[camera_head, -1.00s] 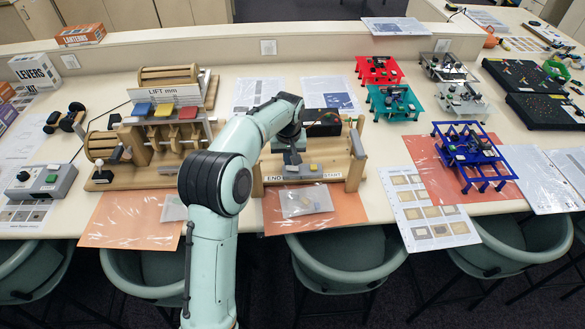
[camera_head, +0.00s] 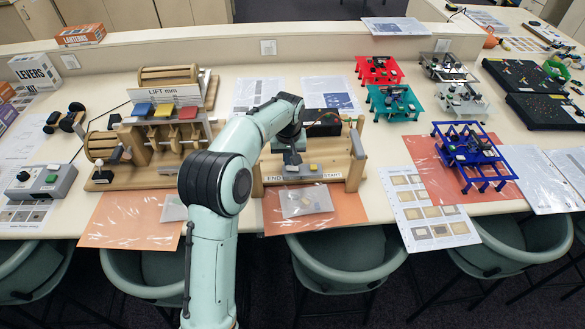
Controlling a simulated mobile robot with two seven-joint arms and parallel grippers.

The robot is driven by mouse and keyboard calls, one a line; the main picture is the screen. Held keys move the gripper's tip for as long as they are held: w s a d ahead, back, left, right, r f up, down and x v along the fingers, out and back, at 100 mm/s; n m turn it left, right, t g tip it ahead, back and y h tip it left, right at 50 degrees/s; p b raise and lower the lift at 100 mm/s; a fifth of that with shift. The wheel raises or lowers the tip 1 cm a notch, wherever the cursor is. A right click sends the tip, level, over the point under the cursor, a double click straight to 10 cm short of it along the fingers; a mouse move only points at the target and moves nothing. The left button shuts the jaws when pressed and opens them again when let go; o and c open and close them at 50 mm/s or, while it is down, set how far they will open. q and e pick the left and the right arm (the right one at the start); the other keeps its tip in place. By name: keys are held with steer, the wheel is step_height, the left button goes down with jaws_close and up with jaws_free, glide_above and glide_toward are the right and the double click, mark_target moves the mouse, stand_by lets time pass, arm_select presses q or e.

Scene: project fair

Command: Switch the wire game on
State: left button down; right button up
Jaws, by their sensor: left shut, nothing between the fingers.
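The wire game (camera_head: 357,165) is a wooden frame on the table, with a base, a post at its right end and a front label reading "END" and "START". A black box (camera_head: 322,128) stands at its back, and a small yellow part (camera_head: 313,168) shows on its base. My left arm reaches over it and hides its left part. My left gripper (camera_head: 291,168) points down just above the base, shut and empty, left of the yellow part. Whether it touches anything there I cannot tell. My right gripper is out of view.
The wooden lift model (camera_head: 150,178) stands close to the left. A grey control box (camera_head: 45,182) is at the far left. Blue (camera_head: 484,168), teal and red stands are to the right. Orange mats and a bagged sheet (camera_head: 305,200) lie along the front edge, with chairs below.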

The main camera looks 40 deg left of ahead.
mark_target(289, 168)
arm_select(q)
steer(key=shift+f+b, duration=0.35)
steer(key=shift+f, duration=0.65)
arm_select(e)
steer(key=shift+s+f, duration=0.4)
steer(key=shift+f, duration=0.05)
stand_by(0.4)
arm_select(q)
steer(key=shift+r+p, duration=1.1)
steer(key=shift+r, duration=1.4)
steer(key=shift+r+p, duration=0.3)
steer(key=shift+r, duration=0.8)
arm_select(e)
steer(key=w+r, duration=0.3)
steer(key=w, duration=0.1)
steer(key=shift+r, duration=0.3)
